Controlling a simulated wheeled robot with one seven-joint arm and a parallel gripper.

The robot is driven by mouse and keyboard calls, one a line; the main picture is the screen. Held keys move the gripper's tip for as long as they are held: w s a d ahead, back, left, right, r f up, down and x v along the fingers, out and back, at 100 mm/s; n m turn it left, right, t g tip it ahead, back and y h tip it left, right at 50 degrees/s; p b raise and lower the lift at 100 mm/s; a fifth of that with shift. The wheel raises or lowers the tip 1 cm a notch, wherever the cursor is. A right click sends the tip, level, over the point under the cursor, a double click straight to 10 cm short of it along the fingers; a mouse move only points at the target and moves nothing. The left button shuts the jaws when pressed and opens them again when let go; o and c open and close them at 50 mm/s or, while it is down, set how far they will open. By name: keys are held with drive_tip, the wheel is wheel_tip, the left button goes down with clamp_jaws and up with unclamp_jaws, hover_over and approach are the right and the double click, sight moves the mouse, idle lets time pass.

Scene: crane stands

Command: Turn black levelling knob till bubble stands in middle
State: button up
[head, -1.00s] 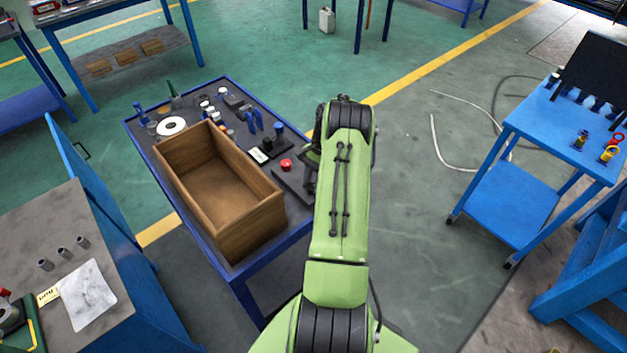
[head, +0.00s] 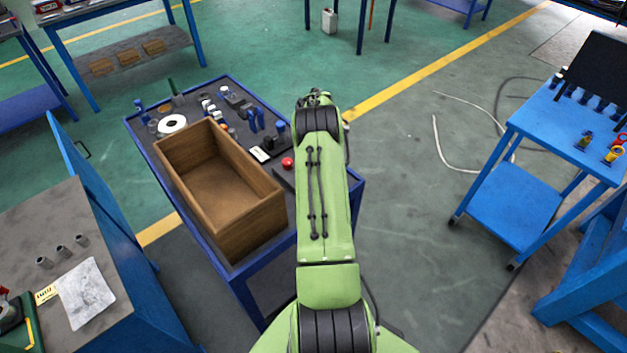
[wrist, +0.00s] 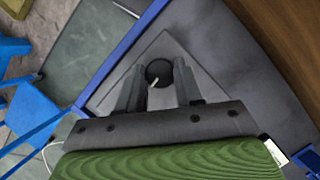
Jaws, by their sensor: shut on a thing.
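The black levelling knob (wrist: 158,72) shows in the wrist view as a round dark top with a white pointer mark towards its lower left. It stands on a grey, roughly triangular plate (wrist: 160,48) on the dark bench top. My gripper (wrist: 157,80) has one finger on each side of the knob and is shut on it. In the head view my green arm hides the gripper and the knob. I cannot see the bubble or its vial in either view.
A wooden box (head: 235,232) stands on the blue-edged bench (head: 235,285), left of my arm. A blue trolley (head: 510,190) stands at the right, with open floor between.

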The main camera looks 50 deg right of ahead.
idle(0.3)
drive_tip(key=o, duration=1)
drive_tip(key=p+v, duration=0.4)
drive_tip(key=v, duration=0.8)
drive_tip(key=shift+a, duration=0.1)
